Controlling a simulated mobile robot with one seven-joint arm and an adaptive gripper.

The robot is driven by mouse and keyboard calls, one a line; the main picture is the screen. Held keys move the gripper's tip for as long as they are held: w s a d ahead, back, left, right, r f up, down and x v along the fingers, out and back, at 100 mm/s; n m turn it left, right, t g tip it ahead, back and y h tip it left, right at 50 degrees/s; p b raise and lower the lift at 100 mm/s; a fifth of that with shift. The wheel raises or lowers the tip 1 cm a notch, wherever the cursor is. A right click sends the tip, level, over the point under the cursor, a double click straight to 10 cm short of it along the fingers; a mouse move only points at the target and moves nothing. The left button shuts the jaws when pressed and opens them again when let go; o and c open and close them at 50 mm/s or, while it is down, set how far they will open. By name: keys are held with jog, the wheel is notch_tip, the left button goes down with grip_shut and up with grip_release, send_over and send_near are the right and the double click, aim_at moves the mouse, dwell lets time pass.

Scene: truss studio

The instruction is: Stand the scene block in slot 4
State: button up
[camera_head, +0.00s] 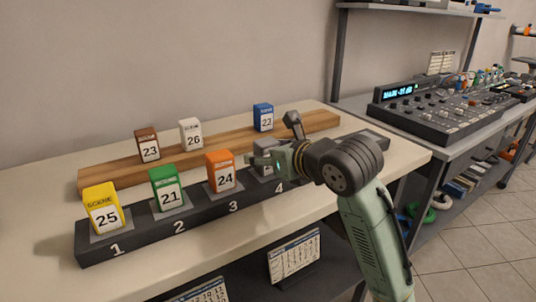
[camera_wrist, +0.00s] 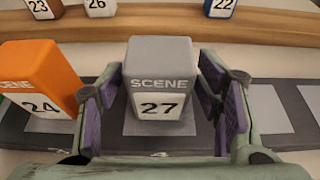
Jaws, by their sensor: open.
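The grey scene block numbered 27 (camera_wrist: 160,72) stands upright on a light pad of the dark slotted rack (camera_head: 150,234). In the head view it is at the slot marked 4 and mostly hidden by my gripper (camera_head: 268,158). In the wrist view the open fingers lie on either side of the block, with a visible gap on the right; contact on the left is unclear. Orange block 24 (camera_head: 220,172) stands in slot 3, green block 21 (camera_head: 168,188) in slot 2 and yellow block 25 (camera_head: 104,210) in slot 1.
A wooden rail (camera_head: 110,178) behind the rack holds brown block 23 (camera_head: 148,145), white block 26 (camera_head: 190,133) and blue block 22 (camera_head: 263,117). The orange block is close to my left finger in the wrist view. An empty pad (camera_wrist: 262,108) lies right of block 27.

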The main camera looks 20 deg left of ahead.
jog(key=shift+r, duration=0.25)
jog(key=b+v, duration=0.1)
jog(key=v, duration=1.1)
jog(key=shift+f, duration=0.1)
